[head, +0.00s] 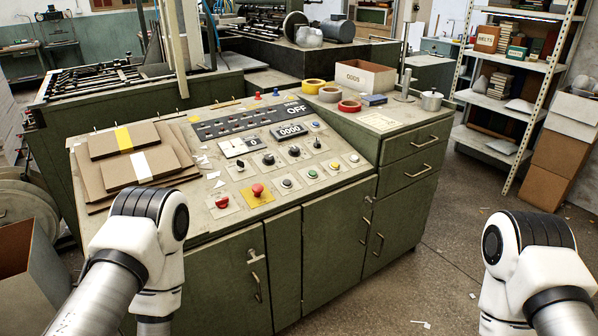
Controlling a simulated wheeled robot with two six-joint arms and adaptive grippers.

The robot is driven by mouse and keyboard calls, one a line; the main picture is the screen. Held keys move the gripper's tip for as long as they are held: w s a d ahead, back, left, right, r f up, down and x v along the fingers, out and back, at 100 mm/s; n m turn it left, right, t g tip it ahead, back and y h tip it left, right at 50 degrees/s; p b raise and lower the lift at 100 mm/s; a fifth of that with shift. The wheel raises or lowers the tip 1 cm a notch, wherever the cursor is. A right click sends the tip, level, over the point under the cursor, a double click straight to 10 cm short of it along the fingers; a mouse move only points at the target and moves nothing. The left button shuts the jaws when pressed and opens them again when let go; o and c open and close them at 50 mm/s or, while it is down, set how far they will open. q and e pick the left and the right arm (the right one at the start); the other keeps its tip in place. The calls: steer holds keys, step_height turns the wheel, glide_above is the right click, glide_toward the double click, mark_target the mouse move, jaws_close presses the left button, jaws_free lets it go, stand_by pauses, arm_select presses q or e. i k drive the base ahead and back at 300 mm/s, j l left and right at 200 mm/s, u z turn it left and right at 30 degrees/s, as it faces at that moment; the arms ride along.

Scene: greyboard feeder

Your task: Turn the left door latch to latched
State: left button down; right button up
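The green control console (229,286) stands in front of me with doors along its front. The left door (222,270) appears shut, partly covered on its left by my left arm. Its small pale latch (253,254) sits near the door's upper right edge, above a bar handle (257,288). The latch is too small to tell whether it is turned to latched. My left arm shows at lower left and my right arm at lower right, both apart from the latch. Neither gripper's fingers show.
A right cabinet door has its own handle (379,244) and a small latch (367,199). Cardboard sheets (125,139) lie on the console's left top. A red mushroom button (257,190) stands on the panel. The floor (440,268) between console and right arm is mostly clear.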

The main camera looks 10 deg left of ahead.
mark_target(252, 252)
steer(key=i+l+u, duration=0.65)
steer(key=l, duration=0.15)
steer(key=i+l+u, duration=0.2)
steer(key=l, duration=0.15)
steer(key=i+l+u, duration=0.1)
steer(key=l+u, duration=0.15)
steer(key=i+l+u, duration=0.2)
steer(key=l, duration=0.3)
steer(key=l+u, duration=0.2)
steer(key=l, duration=0.15)
steer(key=k+l+u, duration=0.15)
steer(key=l, duration=0.2)
steer(key=k+l+u, duration=0.2)
steer(key=l, duration=0.2)
steer(key=l+u, duration=0.15)
steer(key=l, duration=0.2)
steer(key=k, duration=0.05)
